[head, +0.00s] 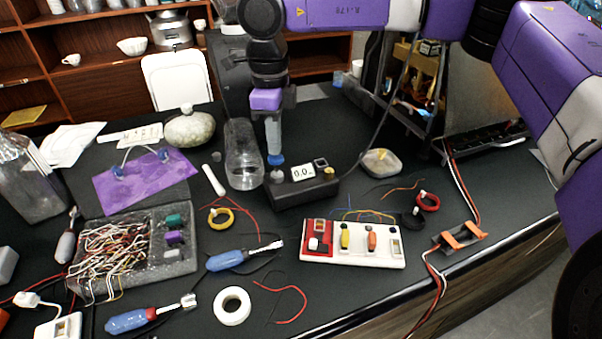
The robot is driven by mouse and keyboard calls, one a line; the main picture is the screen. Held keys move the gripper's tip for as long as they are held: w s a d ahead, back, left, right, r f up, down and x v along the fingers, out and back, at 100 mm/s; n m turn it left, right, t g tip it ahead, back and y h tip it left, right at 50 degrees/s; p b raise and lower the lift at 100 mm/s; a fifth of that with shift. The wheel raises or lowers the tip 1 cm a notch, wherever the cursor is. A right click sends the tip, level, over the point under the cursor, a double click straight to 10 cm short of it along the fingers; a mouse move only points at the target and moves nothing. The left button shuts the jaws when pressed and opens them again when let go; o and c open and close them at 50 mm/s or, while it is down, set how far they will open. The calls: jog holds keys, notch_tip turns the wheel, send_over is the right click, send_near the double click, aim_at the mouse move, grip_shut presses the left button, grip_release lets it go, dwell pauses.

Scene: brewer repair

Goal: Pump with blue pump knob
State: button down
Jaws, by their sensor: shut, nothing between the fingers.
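The blue pump knob (275,160) stands at the left end of a low black device (300,191) in the middle of the table. My gripper (274,149) points straight down over the knob, its fingers shut and empty. The fingertips are at the knob's top; I cannot tell whether they touch it. The device carries a small display (303,172) reading 0.0 and a yellow knob (329,172). A clear container (243,155) stands just left of my gripper.
A red and white switch panel (352,243) lies in front of the device. A grey stone-like pot (189,128) stands at the back left. A tray of wires (178,262), blue screwdrivers (228,260) and a white tape roll (232,306) crowd the left and front. Loose cables lie around.

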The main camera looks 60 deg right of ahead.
aim_at(276, 157)
jog(key=shift+f+b, duration=1.45)
jog(key=shift+f, duration=0.7)
jog(key=shift+r+p, duration=1.45)
jog(key=shift+r, duration=1.2)
jog(key=shift+f, duration=0.15)
jog(key=shift+f+b, duration=1.95)
jog(key=shift+f, duration=0.5)
jog(key=shift+r+p, duration=1.55)
jog(key=shift+r, duration=1.05)
jog(key=shift+f, duration=0.15)
